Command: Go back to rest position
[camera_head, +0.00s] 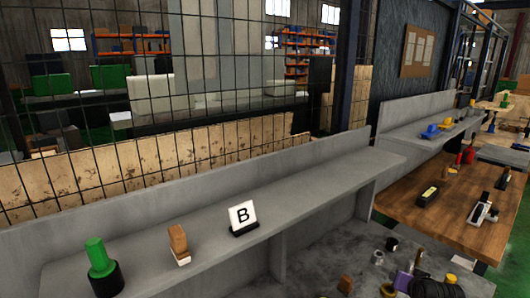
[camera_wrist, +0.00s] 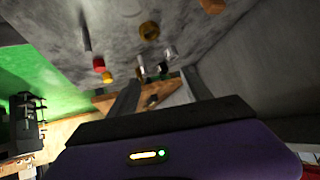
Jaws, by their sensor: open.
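My gripper (camera_wrist: 162,86) shows in the wrist view beyond my purple wrist housing, with its fingers apart. I see nothing held between them, though the housing hides part of the gripper.
In the head view, a long grey shelf (camera_head: 310,195) holds a green-and-black cylinder (camera_head: 100,265), a brown block (camera_head: 178,242) and a "B" sign (camera_head: 243,217). A wooden table (camera_head: 440,210) with tools stands right. Loose parts lie on the lower grey surface (camera_head: 325,255).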

